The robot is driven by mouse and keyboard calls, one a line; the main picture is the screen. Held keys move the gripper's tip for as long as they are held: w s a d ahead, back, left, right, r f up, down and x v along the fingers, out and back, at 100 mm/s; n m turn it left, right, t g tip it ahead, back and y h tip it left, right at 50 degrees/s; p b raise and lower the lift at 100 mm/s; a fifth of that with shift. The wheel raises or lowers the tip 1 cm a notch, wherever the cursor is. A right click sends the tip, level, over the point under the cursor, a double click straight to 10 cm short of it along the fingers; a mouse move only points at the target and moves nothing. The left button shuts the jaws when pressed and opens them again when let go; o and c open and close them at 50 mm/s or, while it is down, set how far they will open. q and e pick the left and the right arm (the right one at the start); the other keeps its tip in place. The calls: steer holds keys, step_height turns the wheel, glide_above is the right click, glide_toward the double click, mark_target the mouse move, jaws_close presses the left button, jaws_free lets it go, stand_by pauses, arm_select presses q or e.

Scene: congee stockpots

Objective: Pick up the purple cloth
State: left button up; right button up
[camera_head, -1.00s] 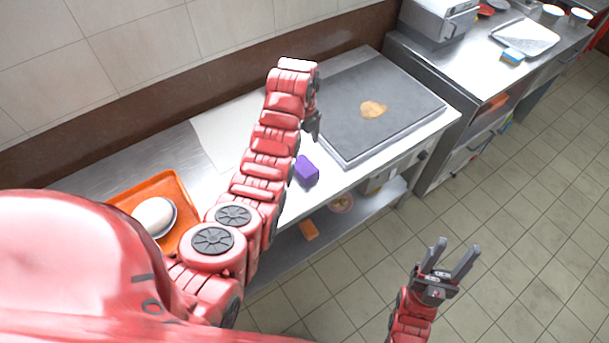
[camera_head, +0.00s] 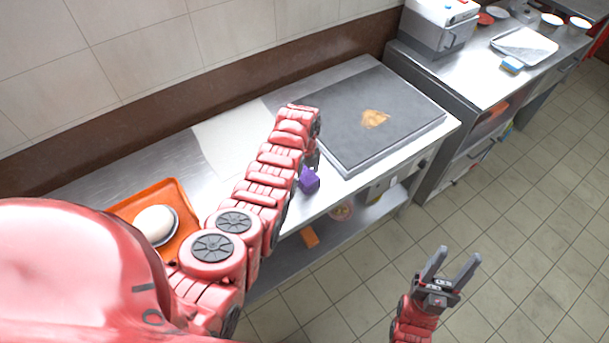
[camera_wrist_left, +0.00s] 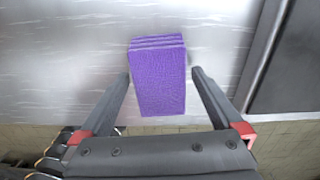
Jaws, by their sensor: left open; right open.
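The purple cloth (camera_head: 308,181) is a folded block lying near the front edge of the steel counter, beside the dark griddle plate. In the left wrist view the cloth (camera_wrist_left: 158,78) lies between the two fingers of my left gripper (camera_wrist_left: 162,76), which is open with a gap on each side of it. In the head view my left gripper (camera_head: 311,160) is at the cloth and mostly hidden by its own arm. My right gripper (camera_head: 451,266) is open and empty, out over the tiled floor.
The dark griddle plate (camera_head: 350,130) with a brown patch of food is right beside the cloth. An orange tray (camera_head: 179,198) with a white oval item is at the left. A white sheet (camera_head: 228,135) lies behind my left arm. A lower shelf is under the counter.

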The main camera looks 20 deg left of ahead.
arm_select(q)
steer(key=shift+f, duration=0.2)
steer(key=c, duration=1.3)
steer(key=shift+r, duration=0.3)
